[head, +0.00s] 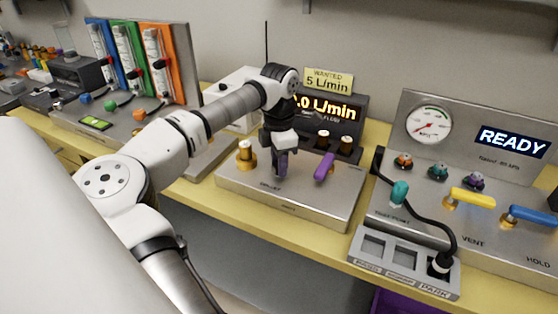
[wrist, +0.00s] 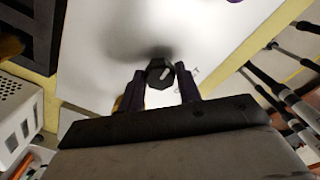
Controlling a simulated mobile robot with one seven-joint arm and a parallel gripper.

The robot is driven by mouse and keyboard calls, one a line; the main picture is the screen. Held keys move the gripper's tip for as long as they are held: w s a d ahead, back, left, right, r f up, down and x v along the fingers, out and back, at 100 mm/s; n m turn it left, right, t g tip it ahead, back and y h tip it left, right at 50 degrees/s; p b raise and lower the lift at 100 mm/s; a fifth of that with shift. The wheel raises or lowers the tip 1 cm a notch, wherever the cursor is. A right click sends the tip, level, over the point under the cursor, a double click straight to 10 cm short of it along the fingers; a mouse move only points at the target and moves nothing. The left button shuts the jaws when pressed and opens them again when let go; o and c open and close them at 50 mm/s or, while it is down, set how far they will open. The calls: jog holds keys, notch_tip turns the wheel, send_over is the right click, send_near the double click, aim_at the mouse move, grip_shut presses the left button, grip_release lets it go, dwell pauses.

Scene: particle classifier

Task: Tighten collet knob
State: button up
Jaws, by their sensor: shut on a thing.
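The collet knob (wrist: 158,73) is a dark, faceted knob with a white line on its top. It shows in the wrist view between the two dark purple fingers of my gripper (wrist: 161,78). In the head view my gripper (head: 282,167) points down over the metal plate (head: 318,207), by the plate's printed collet label. My gripper is shut on the knob. In the head view the fingers hide the knob. The white line slants up to the right in the wrist view.
Behind is a lit L/min display (head: 330,108), partly hidden, under a yellow "WANTED 5 L/min" sign (head: 327,81). A "READY" panel (head: 512,141) stands right.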

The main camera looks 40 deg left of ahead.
jog(key=o, duration=1)
notch_tip(320, 180, up, 14)
jog(key=shift+b, duration=0.4)
jog(key=shift+f, duration=0.1)
